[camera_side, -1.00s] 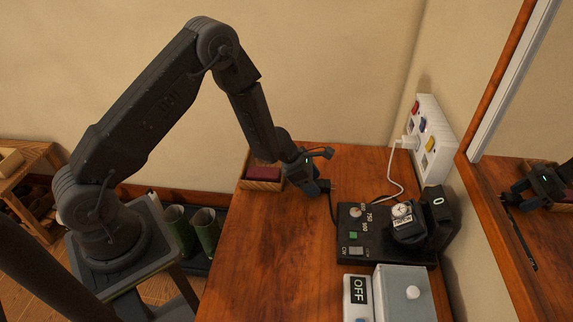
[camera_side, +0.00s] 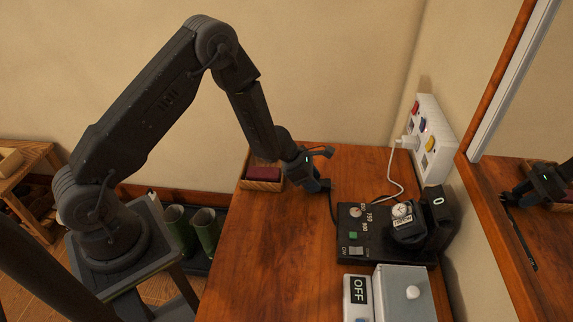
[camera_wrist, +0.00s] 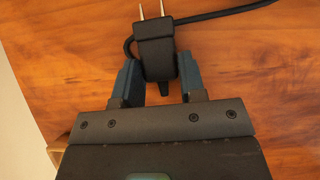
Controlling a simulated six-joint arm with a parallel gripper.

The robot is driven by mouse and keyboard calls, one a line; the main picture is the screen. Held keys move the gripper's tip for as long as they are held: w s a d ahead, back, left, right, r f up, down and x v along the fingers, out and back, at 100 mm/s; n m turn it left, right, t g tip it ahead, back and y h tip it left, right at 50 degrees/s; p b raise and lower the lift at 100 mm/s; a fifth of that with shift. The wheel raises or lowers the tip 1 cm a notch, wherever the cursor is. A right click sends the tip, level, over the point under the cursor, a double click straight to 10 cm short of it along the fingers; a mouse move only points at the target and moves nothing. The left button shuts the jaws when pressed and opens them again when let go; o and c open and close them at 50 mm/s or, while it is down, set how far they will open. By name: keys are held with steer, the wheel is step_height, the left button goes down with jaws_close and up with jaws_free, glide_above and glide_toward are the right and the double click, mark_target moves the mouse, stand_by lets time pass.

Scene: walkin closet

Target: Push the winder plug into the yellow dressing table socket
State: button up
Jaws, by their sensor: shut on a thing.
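My gripper (camera_side: 318,187) hangs low over the wooden table, left of the wall panel. In the wrist view my gripper (camera_wrist: 158,76) is shut on the black winder plug (camera_wrist: 156,45), one blue finger on each side. Its two bare metal prongs point away from the gripper, and its black cord bends off to the right. In the side view the plug is mostly hidden by the gripper. The yellow socket (camera_side: 430,145) is on the white panel (camera_side: 438,165) at the wall, apart from the plug. Its openings are too small to make out.
A white plug (camera_side: 410,142) with a white cable sits in the panel. The black winder box (camera_side: 352,228) with a watch stands on the table (camera_side: 270,240). A small wooden tray (camera_side: 262,185) is behind the gripper. A mirror (camera_side: 530,190) is at right.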

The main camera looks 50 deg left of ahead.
mark_target(322, 182)
steer(key=shift+r, duration=1)
steer(key=shift+r, duration=0.35)
steer(key=shift+r, duration=0.35)
steer(key=shift+r, duration=0.75)
steer(key=shift+r, duration=0.4)
steer(key=w+d+r, duration=0.3)
steer(key=w+d, duration=0.4)
steer(key=d, duration=0.1)
steer(key=w+d+r, duration=0.3)
steer(key=w+d, duration=0.4)
steer(key=shift+w+d+r+m, duration=0.15)
steer(key=shift+d+r+m, duration=0.15)
steer(key=shift+d+r, duration=0.05)
steer(key=shift+w+d, duration=0.85)
stand_by(2.5)
